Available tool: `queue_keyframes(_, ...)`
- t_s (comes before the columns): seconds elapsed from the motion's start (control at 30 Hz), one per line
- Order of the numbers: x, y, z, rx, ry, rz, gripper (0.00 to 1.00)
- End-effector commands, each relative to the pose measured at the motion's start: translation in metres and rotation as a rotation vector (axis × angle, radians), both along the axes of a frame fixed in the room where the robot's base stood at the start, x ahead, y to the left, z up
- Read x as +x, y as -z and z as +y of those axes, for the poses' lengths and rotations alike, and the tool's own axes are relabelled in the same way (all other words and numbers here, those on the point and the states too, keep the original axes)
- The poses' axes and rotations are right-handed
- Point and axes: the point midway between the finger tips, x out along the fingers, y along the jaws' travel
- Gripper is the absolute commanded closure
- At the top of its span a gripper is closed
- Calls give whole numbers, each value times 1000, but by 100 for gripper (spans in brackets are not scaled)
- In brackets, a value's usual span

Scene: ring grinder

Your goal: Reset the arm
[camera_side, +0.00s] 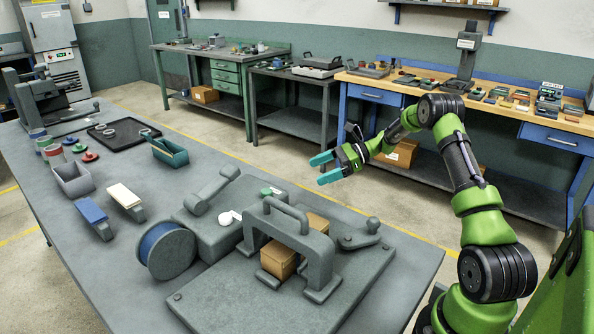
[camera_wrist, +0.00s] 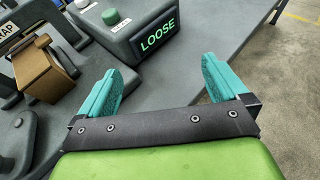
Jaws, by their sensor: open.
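My gripper (camera_side: 323,168) hangs in the air above the far right edge of the grey workbench (camera_side: 385,262). Its two teal fingers are spread with nothing between them. In the wrist view, my gripper (camera_wrist: 160,75) also shows open and empty. The grinder fixture (camera_side: 215,232) stands on the bench, left of and below my gripper in the side view. In the wrist view its control box (camera_wrist: 150,28) shows a lit green "LOOSE" display, with a green button and a white button. A brown block (camera_side: 279,258) sits under the grey bridge with a handle (camera_side: 290,222).
A blue-rimmed wheel (camera_side: 166,250) stands beside the fixture. Blue (camera_side: 92,212) and cream (camera_side: 124,197) blocks, a grey bin (camera_side: 73,179), a green bin (camera_side: 169,152) and a black tray with rings (camera_side: 117,135) lie farther left. Air around my gripper is clear.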

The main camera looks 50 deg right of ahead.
Motion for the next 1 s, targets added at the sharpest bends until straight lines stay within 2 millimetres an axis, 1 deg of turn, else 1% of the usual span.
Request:
queue_keyframes(0.73,1,1,1,-1,0,1,0)
queue_keyframes(0.87,-6,-3,-7,-3,1,-1,0)
queue_keyframes(1.0,-22,-12,-25,-2,4,0,0)
